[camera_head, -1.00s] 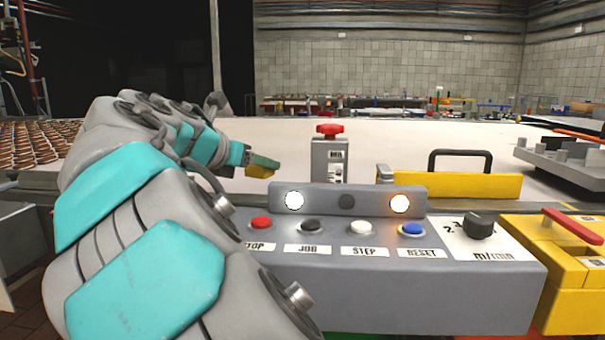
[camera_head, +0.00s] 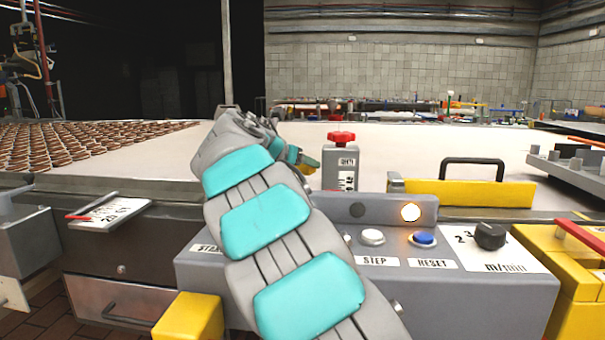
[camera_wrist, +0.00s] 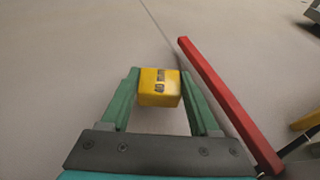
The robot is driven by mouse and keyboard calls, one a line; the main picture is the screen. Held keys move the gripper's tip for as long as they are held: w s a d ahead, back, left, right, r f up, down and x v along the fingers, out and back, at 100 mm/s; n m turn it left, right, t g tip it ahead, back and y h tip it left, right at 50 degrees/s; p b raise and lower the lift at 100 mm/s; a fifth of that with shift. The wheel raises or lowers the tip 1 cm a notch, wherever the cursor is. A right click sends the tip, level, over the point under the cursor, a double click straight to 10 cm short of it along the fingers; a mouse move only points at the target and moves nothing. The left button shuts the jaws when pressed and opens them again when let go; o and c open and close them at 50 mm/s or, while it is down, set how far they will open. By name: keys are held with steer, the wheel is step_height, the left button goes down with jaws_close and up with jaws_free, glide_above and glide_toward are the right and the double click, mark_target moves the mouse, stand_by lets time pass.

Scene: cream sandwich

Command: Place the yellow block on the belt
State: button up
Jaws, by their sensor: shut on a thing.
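My gripper (camera_wrist: 160,100) has its two green fingers closed on the sides of a small yellow block (camera_wrist: 159,88) with a dark printed mark. In the head view my gripper (camera_head: 304,160) is small and far off, over the pale belt (camera_head: 430,140), just left of the grey post with a red button. A bit of the yellow block shows at its tip there. In the wrist view the pale surface (camera_wrist: 70,50) fills the area around the block. I cannot tell whether the block touches that surface.
A red bar (camera_wrist: 225,100) lies close along the right of my gripper. The red-button post (camera_head: 341,162) and a yellow piece with a black handle (camera_head: 470,193) stand to the right. Rows of brown biscuits (camera_head: 80,145) cover the belt's left. A control console (camera_head: 460,290) is in front.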

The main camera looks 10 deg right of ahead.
steer(key=shift+f, duration=1.35)
steer(key=o, duration=1.4)
steer(key=shift+f, duration=0.1)
steer(key=v, duration=1.2)
